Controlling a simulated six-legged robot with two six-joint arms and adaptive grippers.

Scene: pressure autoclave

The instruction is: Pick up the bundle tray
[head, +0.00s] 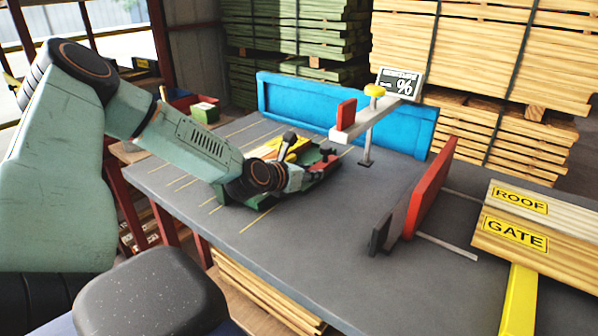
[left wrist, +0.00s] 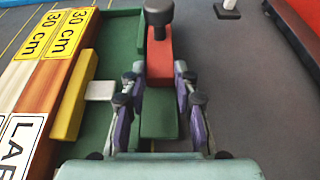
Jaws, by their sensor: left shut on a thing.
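The bundle tray (left wrist: 121,38) is green and holds yellow and brown wooden lengths with yellow "30 cm" labels. It lies on the grey table in the head view (head: 228,196), partly hidden by my left arm. My left gripper (left wrist: 160,112) is shut on the tray's red and green grip part (left wrist: 159,72), one purple-padded finger on each side. A black knob stands at the far end of that part. In the head view my left gripper (head: 318,172) is at the tray's near right side. My right gripper is not in view.
The grey table (head: 300,240) has yellow lines at left and a blue back wall (head: 345,112). Boards marked "ROOF" and "GATE" (head: 535,228) are at far right.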

